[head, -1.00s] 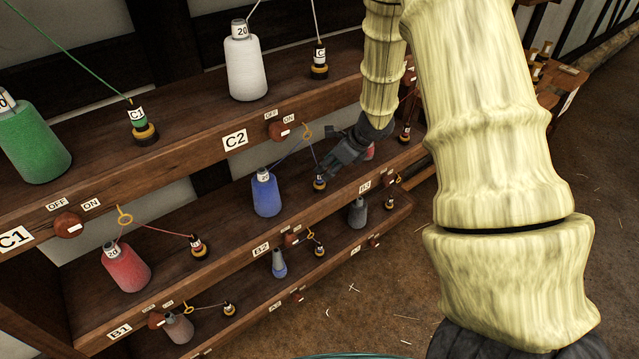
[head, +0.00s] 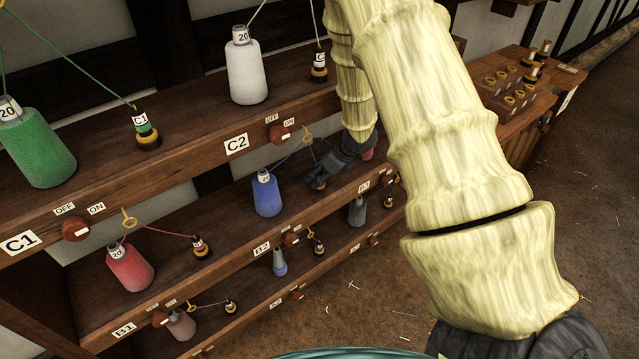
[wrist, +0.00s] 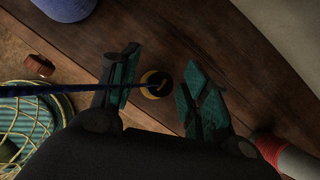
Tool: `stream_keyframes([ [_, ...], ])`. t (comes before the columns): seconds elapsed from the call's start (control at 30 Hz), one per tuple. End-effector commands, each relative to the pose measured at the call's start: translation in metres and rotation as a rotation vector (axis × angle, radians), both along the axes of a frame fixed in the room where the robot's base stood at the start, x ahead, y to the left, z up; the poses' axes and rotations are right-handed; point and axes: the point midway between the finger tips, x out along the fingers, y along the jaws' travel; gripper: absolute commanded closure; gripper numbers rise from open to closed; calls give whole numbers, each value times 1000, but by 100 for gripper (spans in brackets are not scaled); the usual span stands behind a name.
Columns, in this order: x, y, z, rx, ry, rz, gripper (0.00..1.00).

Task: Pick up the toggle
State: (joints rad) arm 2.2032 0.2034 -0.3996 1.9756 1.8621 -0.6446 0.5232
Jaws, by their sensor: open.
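A small toggle (wrist: 155,84) with a dark top and a yellow band stands on the middle shelf, at the end of a blue thread. In the wrist view it sits between the two teal-padded fingers of my gripper (wrist: 160,78), with gaps on both sides. The fingers are apart, and the dark thread crosses the left finger. In the head view my gripper (head: 317,184) is low over the middle shelf, right of the blue cone (head: 266,194), and covers the toggle.
The blue cone and a red cone (wrist: 288,156) stand close on either side. The upper shelf edge with the C2 label (head: 236,144) and a round switch (head: 279,132) lies up left. A brass guide ring (head: 307,139) hangs above the thread.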

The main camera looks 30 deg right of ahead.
Motion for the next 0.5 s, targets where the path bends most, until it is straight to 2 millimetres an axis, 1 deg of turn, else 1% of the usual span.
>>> stream_keyframes([
  [0.13,0,0,0,0,0,0,54],
  [0.17,0,0,0,0,0,0,57],
  [0.3,0,0,0,0,0,0,83],
  [0.4,0,0,0,0,0,0,100],
  [0.5,0,0,0,0,0,-1,100],
])
